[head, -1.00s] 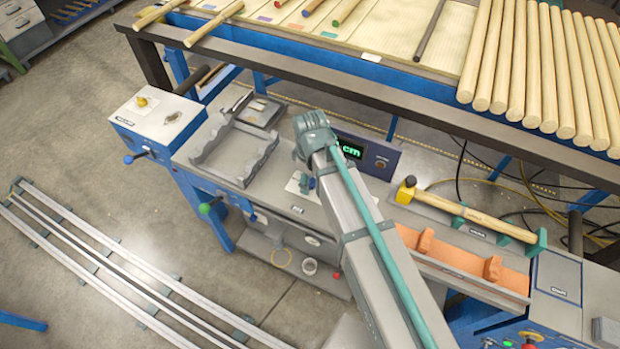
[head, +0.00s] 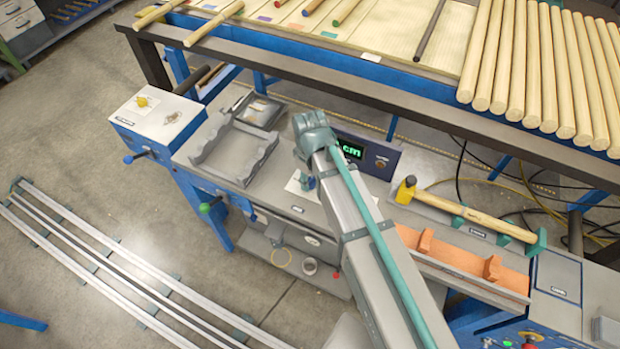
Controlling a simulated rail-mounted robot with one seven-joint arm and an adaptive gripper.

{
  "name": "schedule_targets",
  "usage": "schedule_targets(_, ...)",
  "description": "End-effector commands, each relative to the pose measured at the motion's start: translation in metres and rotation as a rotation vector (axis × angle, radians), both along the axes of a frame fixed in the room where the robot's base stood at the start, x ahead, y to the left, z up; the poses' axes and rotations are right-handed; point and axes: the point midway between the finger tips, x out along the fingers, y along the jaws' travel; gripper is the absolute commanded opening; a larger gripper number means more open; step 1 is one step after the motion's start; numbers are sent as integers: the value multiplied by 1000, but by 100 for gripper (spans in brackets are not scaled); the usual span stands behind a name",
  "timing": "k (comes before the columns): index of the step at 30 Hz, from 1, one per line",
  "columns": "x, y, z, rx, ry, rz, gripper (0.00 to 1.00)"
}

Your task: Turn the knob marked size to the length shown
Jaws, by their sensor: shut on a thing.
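A dark panel holds a lit display (head: 352,150) with green letters reading "cm". My arm covers the part left of the letters, so no number is readable. A small brownish round knob (head: 381,163) sits on the same panel, with a label too small to read. A yellow knob (head: 142,101) stands on a white plate on the blue-sided box at the left; its label is also unreadable. I cannot tell which knob is marked size. My arm reaches up from the bottom right to the middle of the bench and bends there.
A grey notched cradle (head: 232,150) sits left of my arm. At the right, a wooden rod (head: 480,217) lies above an orange trough (head: 465,258). Many pale rods (head: 545,75) lie on the rack behind. Floor rails (head: 110,265) run at the lower left.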

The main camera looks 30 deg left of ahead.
Motion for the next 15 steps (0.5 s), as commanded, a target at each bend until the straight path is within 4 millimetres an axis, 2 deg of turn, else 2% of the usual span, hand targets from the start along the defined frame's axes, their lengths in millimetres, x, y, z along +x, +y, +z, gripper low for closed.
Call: schedule_targets(15, 0, 0, 0, 0, 0, -412, 2)
